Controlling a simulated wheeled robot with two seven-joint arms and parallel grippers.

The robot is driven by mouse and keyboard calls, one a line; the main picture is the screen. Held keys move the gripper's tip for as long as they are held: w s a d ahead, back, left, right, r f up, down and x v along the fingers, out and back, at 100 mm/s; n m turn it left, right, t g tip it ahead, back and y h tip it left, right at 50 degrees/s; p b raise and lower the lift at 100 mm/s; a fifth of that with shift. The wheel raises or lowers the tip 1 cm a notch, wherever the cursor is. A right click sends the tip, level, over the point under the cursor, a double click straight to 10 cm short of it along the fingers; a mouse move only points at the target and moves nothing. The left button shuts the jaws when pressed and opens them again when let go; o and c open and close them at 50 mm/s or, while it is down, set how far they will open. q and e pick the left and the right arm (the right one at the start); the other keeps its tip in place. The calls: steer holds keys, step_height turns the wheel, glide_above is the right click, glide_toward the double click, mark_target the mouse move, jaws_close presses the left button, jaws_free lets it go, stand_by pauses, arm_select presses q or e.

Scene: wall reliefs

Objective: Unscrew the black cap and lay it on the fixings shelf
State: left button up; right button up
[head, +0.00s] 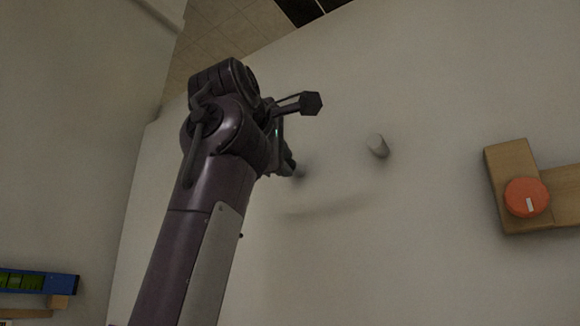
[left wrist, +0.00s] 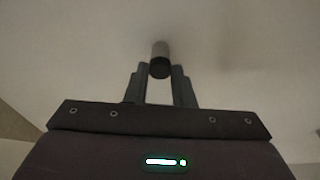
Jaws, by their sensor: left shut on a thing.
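In the left wrist view, the black cap (left wrist: 160,69) sits between the fingertips of my left gripper (left wrist: 160,72), which is shut on it. A grey cylinder (left wrist: 160,49) shows directly behind the cap, toward the pale wall. I cannot tell whether the cap is still threaded on it. In the head view my left gripper (head: 289,167) is close to the wall, and my own arm hides most of the cap. I cannot make out a fixings shelf for certain. My right gripper is not in view.
A light grey peg (head: 377,146) stands out from the wall right of my left gripper. A wooden block (head: 510,165) with an orange knob (head: 526,198) is at the far right. A blue and green object (head: 38,281) is at lower left. The wall between is bare.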

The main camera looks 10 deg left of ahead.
arm_select(q)
steer(key=n, duration=0.2)
steer(key=n+g, duration=0.1)
steer(key=n, duration=0.1)
steer(key=shift+r+n+g, duration=0.1)
steer(key=shift+n+g, duration=0.2)
steer(key=n+g+h, duration=0.1)
steer(key=n, duration=0.3)
steer(key=shift+a, duration=0.1)
steer(key=o, duration=0.6)
steer(key=shift+c, duration=0.2)
steer(key=shift+r, duration=0.1)
